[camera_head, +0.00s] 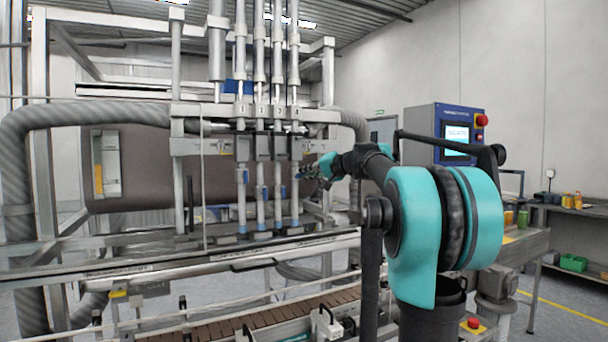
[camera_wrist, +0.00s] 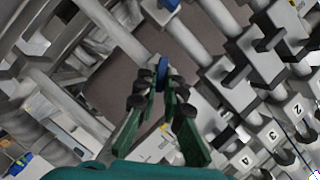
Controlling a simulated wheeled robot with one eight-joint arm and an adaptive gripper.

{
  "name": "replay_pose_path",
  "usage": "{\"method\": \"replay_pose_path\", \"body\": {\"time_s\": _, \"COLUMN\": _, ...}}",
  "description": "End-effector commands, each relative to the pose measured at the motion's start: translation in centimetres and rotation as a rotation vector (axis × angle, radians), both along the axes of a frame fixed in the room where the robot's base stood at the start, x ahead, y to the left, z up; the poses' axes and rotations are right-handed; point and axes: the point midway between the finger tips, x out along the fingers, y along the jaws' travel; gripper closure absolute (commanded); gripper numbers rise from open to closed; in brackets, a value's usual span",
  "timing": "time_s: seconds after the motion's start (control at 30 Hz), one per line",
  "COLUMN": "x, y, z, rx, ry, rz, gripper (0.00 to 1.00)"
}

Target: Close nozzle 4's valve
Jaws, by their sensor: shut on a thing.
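Nozzle 4 (camera_head: 294,205) is the rightmost of the row of upright metal nozzles in the head view. My gripper (camera_head: 312,172) reaches in from the right at its valve height. In the wrist view my gripper (camera_wrist: 160,84) is shut on a small blue valve handle (camera_wrist: 163,65), with a dark finger pad on each side of it. By its place at the right end of the row, I take it for nozzle 4's valve handle. In the head view my gripper hides that handle, so its angle is unclear there. Blue handles (camera_head: 240,176) also show on the other nozzles.
Number plates (camera_wrist: 246,160) line the lower right of the wrist view. A conveyor (camera_head: 245,327) and metal rails run below the nozzles. A control panel (camera_head: 458,135) with a red button stands at the right. A side table (camera_head: 580,208) is further right.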

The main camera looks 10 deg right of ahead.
Motion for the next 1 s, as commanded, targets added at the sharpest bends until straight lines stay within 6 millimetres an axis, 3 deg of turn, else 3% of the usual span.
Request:
{"method": "replay_pose_path", "body": {"time_s": 0.5, "x": 0.05, "y": -0.18, "z": -0.49, "rx": 0.412, "ry": 0.134, "rz": 0.000, "gripper": 1.00}}
{"method": "replay_pose_path", "body": {"time_s": 1.0, "x": 0.05, "y": -0.17, "z": -0.62, "rx": 0.566, "ry": 0.185, "rz": 0.000, "gripper": 1.00}}
